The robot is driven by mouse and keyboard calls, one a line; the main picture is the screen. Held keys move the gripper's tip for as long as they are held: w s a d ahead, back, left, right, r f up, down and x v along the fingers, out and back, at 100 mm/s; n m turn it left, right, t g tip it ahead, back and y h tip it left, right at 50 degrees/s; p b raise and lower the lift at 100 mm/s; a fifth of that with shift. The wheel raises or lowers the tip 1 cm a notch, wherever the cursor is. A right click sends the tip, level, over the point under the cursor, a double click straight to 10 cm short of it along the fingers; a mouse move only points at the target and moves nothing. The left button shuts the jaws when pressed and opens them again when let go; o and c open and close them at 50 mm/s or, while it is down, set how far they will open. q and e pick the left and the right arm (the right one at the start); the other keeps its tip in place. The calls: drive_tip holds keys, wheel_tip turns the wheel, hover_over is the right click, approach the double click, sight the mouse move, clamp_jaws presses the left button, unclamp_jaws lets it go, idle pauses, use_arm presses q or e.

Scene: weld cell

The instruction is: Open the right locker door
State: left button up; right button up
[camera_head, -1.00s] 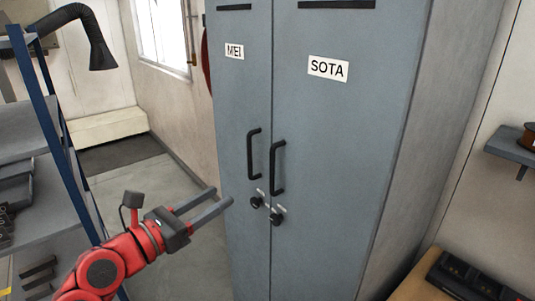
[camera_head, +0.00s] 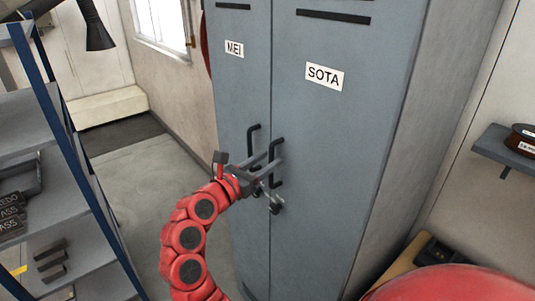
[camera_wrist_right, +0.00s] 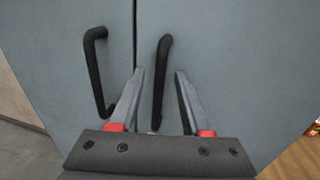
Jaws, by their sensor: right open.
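The grey-blue locker has a left door (camera_head: 235,100) labelled MEI and a right door (camera_head: 335,140) labelled SOTA. Both doors look shut. The right door's black bar handle (camera_head: 277,165) stands upright beside the seam. My right gripper (camera_head: 276,152) is at this handle. In the right wrist view, its two open fingers (camera_wrist_right: 160,72) lie either side of the right door's handle (camera_wrist_right: 164,60), with gaps showing; I see no clear contact. The left door's handle (camera_wrist_right: 96,75) is outside the fingers, to the left. My left gripper is not in view.
A lock with a key (camera_head: 275,205) sits below the right handle, partly behind my gripper. A shelf rack with blue posts (camera_head: 75,160) stands at left. A small wall shelf (camera_head: 500,150) with a spool is at right. The floor (camera_head: 150,195) left of the locker is clear.

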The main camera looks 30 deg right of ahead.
drive_tip(key=shift+d, duration=0.2)
clamp_jaws()
idle(1.4)
